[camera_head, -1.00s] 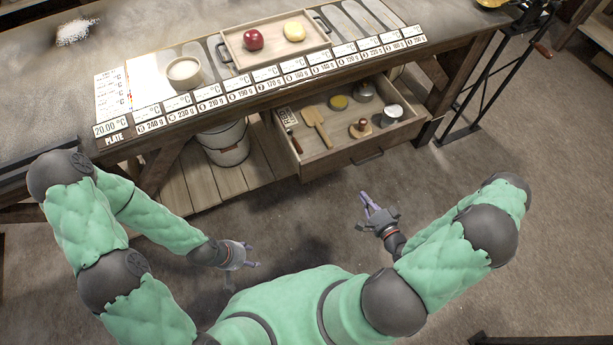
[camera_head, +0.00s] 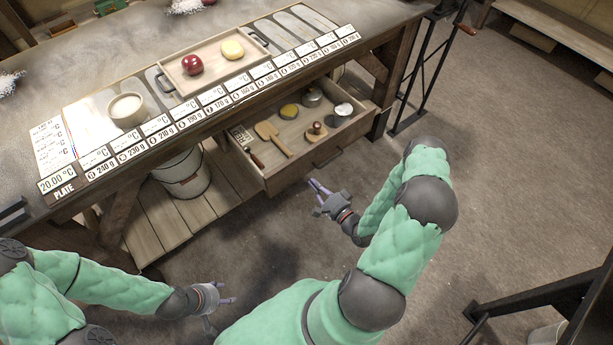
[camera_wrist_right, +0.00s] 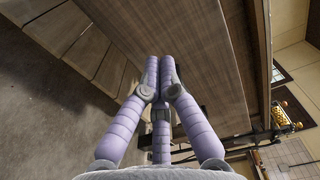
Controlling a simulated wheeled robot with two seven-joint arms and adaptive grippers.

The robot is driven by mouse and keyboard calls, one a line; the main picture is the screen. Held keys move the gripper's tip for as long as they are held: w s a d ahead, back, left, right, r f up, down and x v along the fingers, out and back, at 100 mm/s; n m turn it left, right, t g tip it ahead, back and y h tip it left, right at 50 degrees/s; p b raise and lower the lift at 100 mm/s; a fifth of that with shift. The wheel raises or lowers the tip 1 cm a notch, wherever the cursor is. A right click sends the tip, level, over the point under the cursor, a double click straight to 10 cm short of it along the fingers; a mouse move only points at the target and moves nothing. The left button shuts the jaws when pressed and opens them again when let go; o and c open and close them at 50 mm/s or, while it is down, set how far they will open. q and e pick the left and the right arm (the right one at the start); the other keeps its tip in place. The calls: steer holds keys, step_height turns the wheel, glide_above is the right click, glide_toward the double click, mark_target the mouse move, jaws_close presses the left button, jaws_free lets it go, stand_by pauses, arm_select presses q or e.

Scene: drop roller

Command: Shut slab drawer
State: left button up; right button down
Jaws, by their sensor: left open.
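The slab drawer (camera_head: 292,177) stands open under the bench front in the head view. It has a dark handle (camera_head: 328,158) and holds a wooden scraper (camera_head: 272,138), a knobbed wooden piece (camera_head: 316,131), a metal cup (camera_head: 342,112) and other small items. My right gripper (camera_head: 316,186) is just in front of the drawer face, low and near the handle. Its fingers look drawn together and empty; contact is unclear. In the right wrist view the fingers (camera_wrist_right: 158,70) point along a wooden panel (camera_wrist_right: 190,45), apparently the drawer front. My left gripper (camera_head: 226,299) is open and empty, away from the bench.
A bucket (camera_head: 183,174) stands on the slatted lower shelf (camera_head: 165,225). The floor before the drawer is clear.

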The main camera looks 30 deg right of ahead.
mark_target(301, 170)
arm_select(q)
steer(key=shift+f+b, duration=0.5)
steer(key=shift+f, duration=0.1)
arm_select(e)
steer(key=shift+w+a, duration=0.15)
steer(key=shift+w, duration=1.1)
steer(key=shift+w+a, duration=0.1)
steer(key=shift+w, duration=1.15)
steer(key=shift+w, duration=0.1)
